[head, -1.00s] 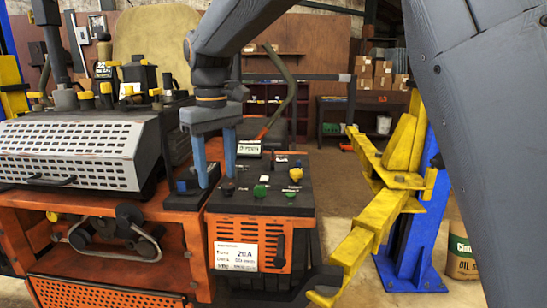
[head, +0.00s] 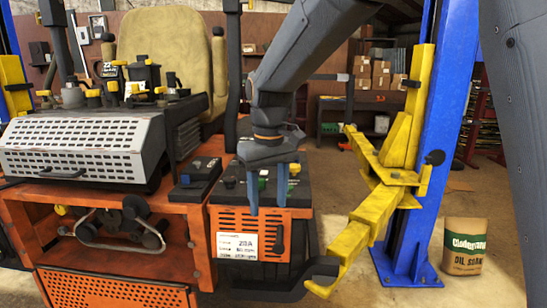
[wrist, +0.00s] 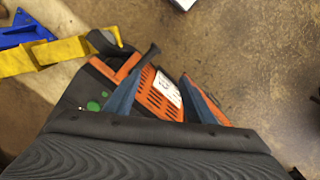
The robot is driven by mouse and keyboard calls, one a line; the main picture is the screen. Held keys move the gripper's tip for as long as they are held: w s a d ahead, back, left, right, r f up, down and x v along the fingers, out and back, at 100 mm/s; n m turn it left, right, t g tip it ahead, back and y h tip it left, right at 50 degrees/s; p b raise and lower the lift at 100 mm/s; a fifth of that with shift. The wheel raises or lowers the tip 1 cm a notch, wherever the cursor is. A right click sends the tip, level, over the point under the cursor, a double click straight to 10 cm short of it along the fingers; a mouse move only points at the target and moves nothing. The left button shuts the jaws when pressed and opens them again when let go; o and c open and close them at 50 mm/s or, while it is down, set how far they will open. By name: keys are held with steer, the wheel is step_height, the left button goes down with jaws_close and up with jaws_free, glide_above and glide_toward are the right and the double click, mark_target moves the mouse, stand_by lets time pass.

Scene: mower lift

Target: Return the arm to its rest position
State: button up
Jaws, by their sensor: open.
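My gripper (head: 267,188) points down in front of the orange control box (head: 262,240) in the head view. Its two blue fingers are apart with nothing between them. The box has a black top with green and other knobs, partly hidden behind my gripper and arm. In the wrist view my gripper (wrist: 165,95) shows its two fingers spread over the box's orange vented face (wrist: 157,97) and white label. Whether the fingertips touch the box I cannot tell.
A yellow lift arm (head: 365,225) on a blue post (head: 425,150) stands right of the box. The orange mower body (head: 110,283) with its white perforated cover (head: 80,148) is at left. A sack (head: 464,246) stands on the floor at right. Floor beyond looks open.

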steer(key=s+d+f+m, duration=0.3)
steer(key=s+d+f, duration=0.4)
steer(key=d, duration=0.3)
steer(key=s+d+f+m+t, duration=0.1)
steer(key=s+d+f+m, duration=0.2)
steer(key=s+d+f, duration=0.4)
steer(key=s+d, duration=0.1)
steer(key=d, duration=0.2)
steer(key=shift+s+d, duration=0.25)
steer(key=shift+d, duration=0.05)
